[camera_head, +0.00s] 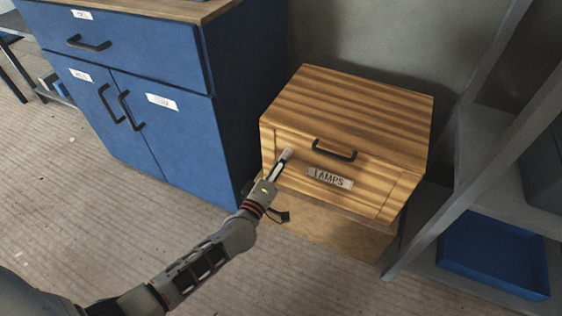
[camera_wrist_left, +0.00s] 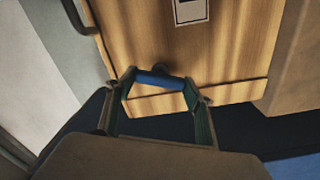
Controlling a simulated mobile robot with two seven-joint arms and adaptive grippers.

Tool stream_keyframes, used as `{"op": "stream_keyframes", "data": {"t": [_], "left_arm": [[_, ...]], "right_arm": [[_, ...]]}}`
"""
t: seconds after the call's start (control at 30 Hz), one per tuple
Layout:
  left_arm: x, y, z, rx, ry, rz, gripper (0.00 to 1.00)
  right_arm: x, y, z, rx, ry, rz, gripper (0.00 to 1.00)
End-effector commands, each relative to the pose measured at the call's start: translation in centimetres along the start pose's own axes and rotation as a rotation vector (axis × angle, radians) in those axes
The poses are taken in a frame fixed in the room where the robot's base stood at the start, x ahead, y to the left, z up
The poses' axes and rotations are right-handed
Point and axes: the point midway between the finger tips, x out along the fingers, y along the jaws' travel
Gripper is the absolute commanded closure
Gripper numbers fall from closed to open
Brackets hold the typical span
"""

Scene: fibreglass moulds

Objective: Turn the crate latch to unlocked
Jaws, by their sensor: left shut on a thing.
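The wooden crate (camera_head: 350,105) has a striped grain, a black handle (camera_head: 334,150) and a "LAMPS" label (camera_head: 330,178) on its front. My left gripper (camera_head: 286,156) is at the left part of this front. In the left wrist view the latch (camera_wrist_left: 160,80) is a blue bar on a dark round mount, against the wooden face. My left gripper (camera_wrist_left: 159,88) is shut on the bar, with one finger at each end of it. In the head view the latch is hidden behind the gripper, and no lock markings can be read. My right gripper is out of view.
A blue cabinet (camera_head: 150,125) with black handles stands left of the crate. A grey shelf unit (camera_head: 482,130) stands close on the right, with a blue tray (camera_head: 493,256) low down. The crate sits above a plain tan lower part (camera_head: 330,227). Floor in front is clear.

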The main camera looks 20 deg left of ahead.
Motion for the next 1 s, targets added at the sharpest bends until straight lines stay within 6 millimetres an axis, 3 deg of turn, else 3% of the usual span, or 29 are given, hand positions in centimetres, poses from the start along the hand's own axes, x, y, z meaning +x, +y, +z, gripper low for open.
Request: {"op": "stream_keyframes", "data": {"t": [0.5, 1.0], "left_arm": [[-0.12, -0.21, 0.2, -0.345, -0.002, -0.002, 0.69], [-0.1, -0.15, 0.22, -0.415, -0.003, -0.002, 0.69]], "right_arm": [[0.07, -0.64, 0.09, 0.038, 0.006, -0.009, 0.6], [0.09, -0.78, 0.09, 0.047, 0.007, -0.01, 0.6]]}}
